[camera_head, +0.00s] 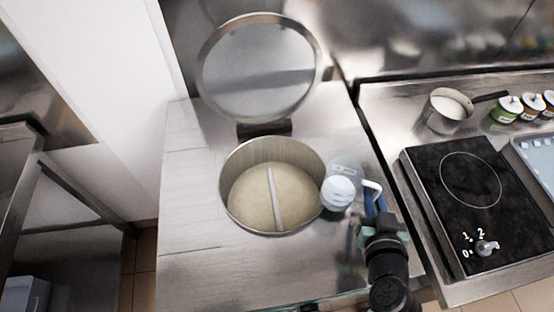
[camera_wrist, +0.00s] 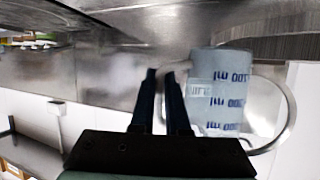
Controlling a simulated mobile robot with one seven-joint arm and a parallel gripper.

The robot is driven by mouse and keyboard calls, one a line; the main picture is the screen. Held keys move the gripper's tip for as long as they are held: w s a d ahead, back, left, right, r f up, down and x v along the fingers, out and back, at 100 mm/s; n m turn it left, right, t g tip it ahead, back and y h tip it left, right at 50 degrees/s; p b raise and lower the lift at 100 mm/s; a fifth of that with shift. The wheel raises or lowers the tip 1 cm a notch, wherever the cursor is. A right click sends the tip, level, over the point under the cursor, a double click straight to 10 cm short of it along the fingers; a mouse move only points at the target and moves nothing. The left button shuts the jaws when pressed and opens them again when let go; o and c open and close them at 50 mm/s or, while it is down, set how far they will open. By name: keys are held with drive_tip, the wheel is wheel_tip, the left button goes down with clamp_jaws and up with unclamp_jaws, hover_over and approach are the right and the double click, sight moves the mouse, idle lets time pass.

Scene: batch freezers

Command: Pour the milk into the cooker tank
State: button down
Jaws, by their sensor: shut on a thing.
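The cooker tank (camera_head: 229,205) is a round steel pot set in the counter, with its round lid (camera_head: 258,70) standing open behind it. Pale yellowish liquid (camera_head: 250,195) and a light bar across it show inside. A translucent measuring jug (camera_head: 345,168) with white milk (camera_head: 338,192) is tipped at the tank's right rim. The jug, with blue markings, also shows in the wrist view (camera_wrist: 222,95). My gripper (camera_head: 378,208) is shut on the jug's handle at the right of the tank. Its fingers (camera_wrist: 165,80) are close together in the wrist view. Whether milk is flowing cannot be told.
A black cooktop (camera_head: 440,195) with a knob lies to the right. Behind it stand a saucepan (camera_head: 450,108) and several jars (camera_head: 508,106). A pale blue tray (camera_head: 540,155) is at the right edge. The counter left of the tank is clear.

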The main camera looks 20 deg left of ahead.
drive_tip(key=shift+w+a, duration=0.1)
drive_tip(key=shift+w, duration=0.2)
drive_tip(key=shift+r, duration=0.1)
drive_tip(key=shift+s, duration=0.1)
